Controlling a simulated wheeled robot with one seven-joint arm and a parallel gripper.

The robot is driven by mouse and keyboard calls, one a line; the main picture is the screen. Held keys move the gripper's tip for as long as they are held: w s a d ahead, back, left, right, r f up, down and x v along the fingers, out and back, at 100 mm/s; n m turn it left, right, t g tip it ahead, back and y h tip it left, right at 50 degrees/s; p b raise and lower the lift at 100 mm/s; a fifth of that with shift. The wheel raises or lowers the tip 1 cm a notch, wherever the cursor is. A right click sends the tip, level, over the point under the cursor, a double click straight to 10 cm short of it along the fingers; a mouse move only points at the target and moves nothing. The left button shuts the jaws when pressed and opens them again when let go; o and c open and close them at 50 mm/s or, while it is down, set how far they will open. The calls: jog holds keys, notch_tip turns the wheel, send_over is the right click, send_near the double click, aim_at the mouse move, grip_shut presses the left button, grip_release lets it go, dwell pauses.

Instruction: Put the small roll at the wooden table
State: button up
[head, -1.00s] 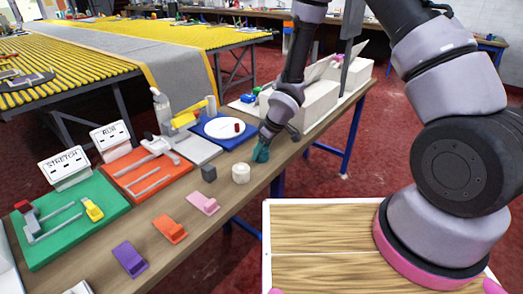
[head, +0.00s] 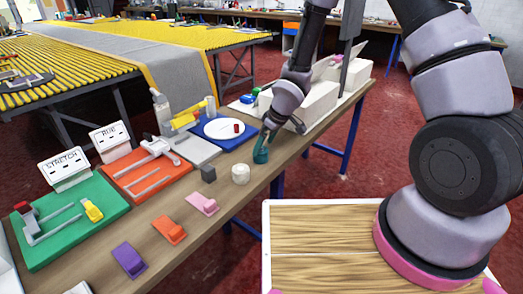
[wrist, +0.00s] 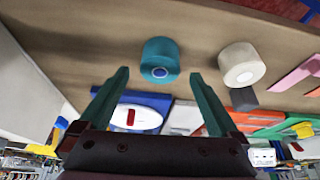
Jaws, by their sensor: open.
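A teal roll (wrist: 160,58) with a blue core lies on the wooden table (wrist: 100,40), ahead of my gripper (wrist: 160,80) and lined up between its fingers in the wrist view. The fingers are spread apart and hold nothing. In the head view my gripper (head: 264,143) is low over the table's far right part, at a teal shape (head: 261,152); there I cannot separate roll from fingertip. A white roll (head: 240,173) stands on the table just left of it; it also shows in the wrist view (wrist: 242,64), right of the teal roll.
A dark cube (head: 208,173) and pink, orange and purple blocks stand near the white roll. A blue mat (head: 243,137) with a white plate (head: 224,128) and pale boxes (head: 318,102) lie beyond my gripper. The table's right edge is close to my gripper.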

jog(key=v, duration=0.8)
jog(key=s+d+r+m+t+h, duration=0.15)
jog(key=d+r+m, duration=0.25)
jog(key=d+r, duration=0.55)
jog(key=d+r+m+t+h, duration=0.2)
jog(key=d+r+m, duration=0.2)
jog(key=d+r, duration=0.55)
jog(key=s+d+r+m+y, duration=0.2)
jog(key=s+r+m, duration=0.5)
jog(key=s+r, duration=0.7)
jog(key=shift+s+d+r+t, duration=0.2)
jog(key=shift+s+t, duration=0.25)
jog(key=shift+s, duration=0.4)
